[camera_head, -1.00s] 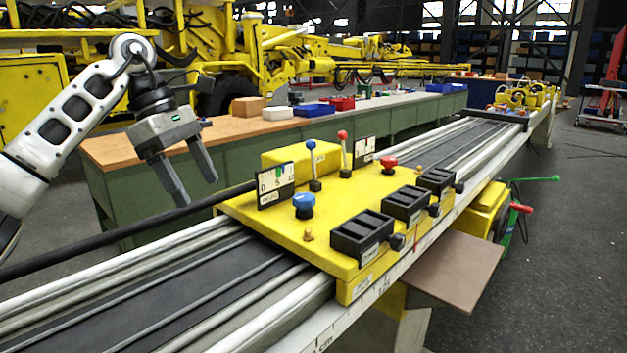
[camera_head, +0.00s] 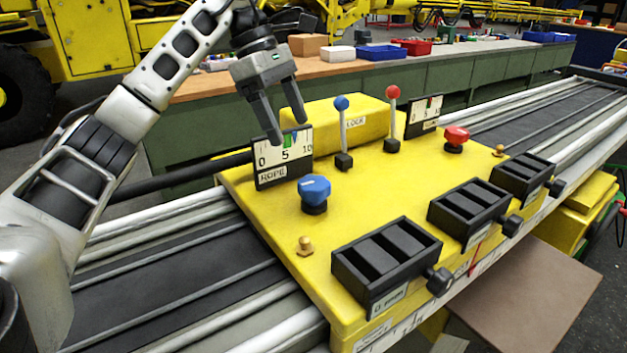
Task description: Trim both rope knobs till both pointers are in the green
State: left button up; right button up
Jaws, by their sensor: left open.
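A blue rope knob (camera_head: 315,192) and a red rope knob (camera_head: 456,138) stand on the yellow panel (camera_head: 375,200). Behind the blue knob is a gauge (camera_head: 284,160) labelled ROPE, with scale 0, 5, 10 and a green mark near its top. A second gauge (camera_head: 424,116) stands behind and left of the red knob. It also shows green, but both pointer readings are too small to tell. My left gripper (camera_head: 287,131) is open and empty, fingers down, above and left of the blue knob, overlapping the near gauge's top edge in the picture. My right gripper is out of view.
A blue-topped lever (camera_head: 342,130) and a red-topped lever (camera_head: 393,118) stand upright between the gauges, by a yellow LOCK box (camera_head: 350,122). Several black boxes with side knobs (camera_head: 387,262) line the front. A small brass fitting (camera_head: 304,246) sits near the left edge.

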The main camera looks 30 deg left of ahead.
aim_at(313, 182)
pick_arm(q)
jog(key=x, duration=1.1)
jog(key=shift+w, duration=0.1)
jog(key=c, duration=1)
